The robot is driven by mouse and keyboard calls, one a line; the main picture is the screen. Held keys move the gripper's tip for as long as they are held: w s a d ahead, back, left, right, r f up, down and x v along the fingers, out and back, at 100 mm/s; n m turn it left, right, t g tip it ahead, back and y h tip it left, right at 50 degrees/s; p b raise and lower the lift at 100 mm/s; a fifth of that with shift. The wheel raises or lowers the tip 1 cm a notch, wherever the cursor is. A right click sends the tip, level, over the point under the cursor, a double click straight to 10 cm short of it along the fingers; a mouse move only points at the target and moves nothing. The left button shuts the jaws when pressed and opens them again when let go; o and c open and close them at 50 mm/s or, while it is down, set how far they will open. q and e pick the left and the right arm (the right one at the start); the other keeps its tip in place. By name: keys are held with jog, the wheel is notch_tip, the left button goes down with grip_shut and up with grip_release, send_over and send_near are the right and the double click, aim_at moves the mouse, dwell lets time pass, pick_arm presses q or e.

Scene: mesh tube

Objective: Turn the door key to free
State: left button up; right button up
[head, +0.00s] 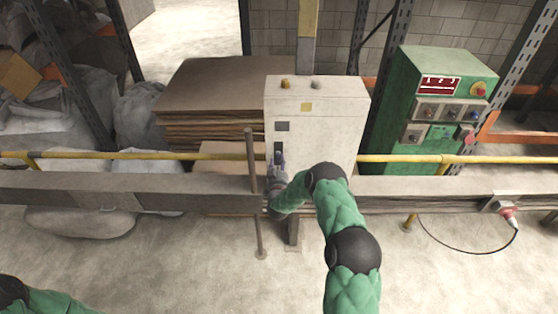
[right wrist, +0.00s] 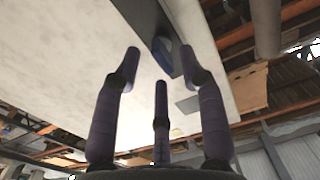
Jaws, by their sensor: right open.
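A white cabinet (head: 335,110) stands in the middle of the head view, behind a yellow rail. A dark lock plate (head: 279,146) is on the left part of its front. In the right wrist view the plate (right wrist: 140,14) carries a rounded blue key head (right wrist: 165,48). My right gripper (head: 278,160) is in front of the plate and partly covers it. In the right wrist view its three fingers (right wrist: 160,62) are spread and empty, and the blue key head lies just beyond the fingertips, apart from them. My left gripper is out of view.
The yellow rail (head: 400,158) and a grey beam (head: 420,187) run across the front of the cabinet. A thin upright post (head: 252,165) stands just left of my right gripper. A green control box (head: 425,110) is to the right, stacked brown boards (head: 210,90) to the left.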

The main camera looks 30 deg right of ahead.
jog(key=shift+x, duration=1.05)
grip_shut()
